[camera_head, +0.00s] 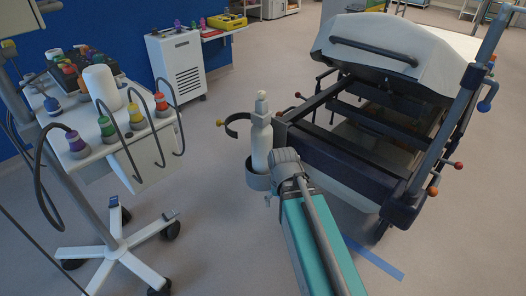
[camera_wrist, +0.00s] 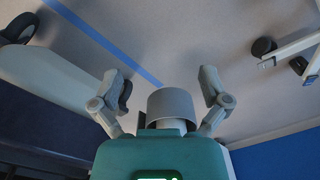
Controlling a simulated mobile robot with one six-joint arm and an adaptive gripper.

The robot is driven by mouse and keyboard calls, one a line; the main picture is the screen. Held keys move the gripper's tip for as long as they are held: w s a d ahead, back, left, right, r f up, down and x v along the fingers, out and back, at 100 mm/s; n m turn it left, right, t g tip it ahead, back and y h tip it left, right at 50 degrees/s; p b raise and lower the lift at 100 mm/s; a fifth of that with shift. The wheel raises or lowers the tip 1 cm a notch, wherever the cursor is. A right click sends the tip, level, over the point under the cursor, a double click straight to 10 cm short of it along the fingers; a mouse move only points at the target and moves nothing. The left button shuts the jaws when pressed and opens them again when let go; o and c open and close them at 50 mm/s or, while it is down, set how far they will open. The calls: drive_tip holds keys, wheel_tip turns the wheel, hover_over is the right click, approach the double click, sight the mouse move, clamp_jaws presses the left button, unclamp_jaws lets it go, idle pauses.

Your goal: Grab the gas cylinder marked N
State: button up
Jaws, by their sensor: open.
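A white gas cylinder (camera_head: 261,142) with a pale cap stands upright in a grey cup holder (camera_head: 257,181) at the near left corner of the stretcher. No letter N is readable on it. My teal arm reaches toward it from below in the head view, and my gripper's fingers are not clear there. In the wrist view my gripper (camera_wrist: 161,82) is open, with its fingers spread apart. The grey cup (camera_wrist: 170,105) shows between and below the fingertips, with a little white behind it. I cannot tell whether the fingers touch anything.
The stretcher (camera_head: 345,165) with dark frame and white cover stands right of the cylinder. An open dark ring (camera_head: 236,126) juts from its side. A wheeled trolley (camera_head: 88,150) with coloured bottles and hoses is at the left. A white cabinet (camera_head: 179,68) stands behind. Floor between is clear.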

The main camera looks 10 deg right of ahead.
drive_tip(key=w+r+m+p, duration=0.9)
drive_tip(key=w+r+p, duration=0.5)
drive_tip(key=r+p, duration=0.35)
drive_tip(key=m+p, duration=0.9)
drive_tip(key=p, duration=0.8)
approach(261, 92)
drive_tip(key=shift+s+d, duration=0.2)
drive_tip(key=shift+s, duration=0.35)
drive_tip(key=shift+w+r+m+p, duration=0.3)
drive_tip(key=shift+w+r, duration=0.15)
drive_tip(key=shift+w, duration=0.05)
drive_tip(key=shift+f, duration=0.2)
wheel_tip(261, 92, down, 8)
drive_tip(key=b, duration=0.8)
drive_tip(key=shift+f+b, duration=0.15)
drive_tip(key=shift+b, duration=0.2)
drive_tip(key=shift+f, duration=0.1)
drive_tip(key=shift+w+a+f+b, duration=0.1)
drive_tip(key=shift+f+b, duration=2.4)
drive_tip(key=shift+b, duration=0.1)
